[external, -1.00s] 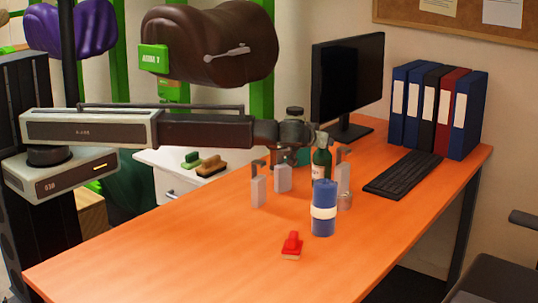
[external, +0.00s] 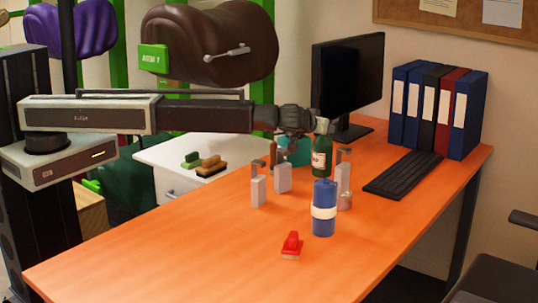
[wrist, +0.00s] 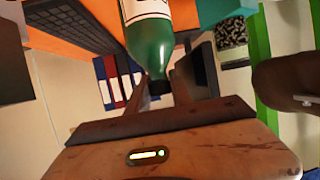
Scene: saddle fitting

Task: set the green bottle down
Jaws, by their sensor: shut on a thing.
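The green bottle (external: 321,161), with a pale label, is upright above the orange table in the external view, behind the blue roll. My gripper (external: 316,125) is shut on its neck at the end of my outstretched arm. In the wrist view the bottle (wrist: 150,45) shows its green shoulder and dark neck end between my gripper's fingers (wrist: 158,88). Its base is cut off there. In the external view its bottom edge appears just over the top of the blue roll; the exact gap to the table is hard to tell.
The blue roll (external: 324,210) with a white band stands in front. Grey posts (external: 258,190) stand to the left, and another (external: 343,180) close on the right. A red-handled brush (external: 291,246) lies nearer. A keyboard (external: 403,174) and monitor (external: 347,85) are behind. The front left tabletop is clear.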

